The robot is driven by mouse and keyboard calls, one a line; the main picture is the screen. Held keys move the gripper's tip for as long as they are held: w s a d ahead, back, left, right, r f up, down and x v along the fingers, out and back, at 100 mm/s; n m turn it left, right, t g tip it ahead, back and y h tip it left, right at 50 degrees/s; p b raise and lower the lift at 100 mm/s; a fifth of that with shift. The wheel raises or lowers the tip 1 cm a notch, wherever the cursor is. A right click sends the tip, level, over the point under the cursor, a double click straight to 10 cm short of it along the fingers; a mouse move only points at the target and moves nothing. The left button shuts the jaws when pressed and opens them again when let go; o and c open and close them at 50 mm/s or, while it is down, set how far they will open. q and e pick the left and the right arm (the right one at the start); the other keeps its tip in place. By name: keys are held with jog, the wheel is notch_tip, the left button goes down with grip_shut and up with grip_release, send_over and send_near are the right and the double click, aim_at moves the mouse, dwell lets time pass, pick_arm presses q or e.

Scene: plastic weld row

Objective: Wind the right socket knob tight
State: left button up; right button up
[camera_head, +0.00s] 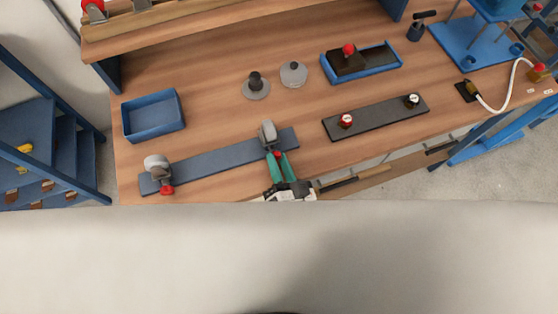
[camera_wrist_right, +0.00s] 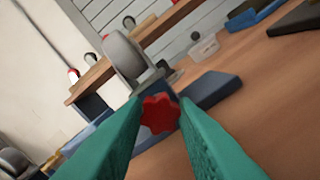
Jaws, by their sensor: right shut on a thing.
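The right socket (camera_head: 267,132) is a grey rounded piece at the right part of a long blue bar (camera_head: 215,162) on the bench. Its red star-shaped knob (camera_wrist_right: 159,114) faces me in the right wrist view and shows small in the head view (camera_head: 277,153). My right gripper (camera_head: 278,158), with teal fingers, is shut on this knob, one finger on each side. The fingers frame the knob in the wrist view. The left socket (camera_head: 157,165) has its own red knob (camera_head: 167,190), free of any gripper. My left gripper is not in view.
An empty blue tray (camera_head: 154,116) stands behind the bar at left. Two round grey-based pieces (camera_head: 256,86) (camera_head: 293,74) stand further back. A dark plate (camera_head: 376,117) with two small knobs lies at right, and a blue tray (camera_head: 361,70) holds a dark block.

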dwell(0.3)
jog(key=o, duration=1)
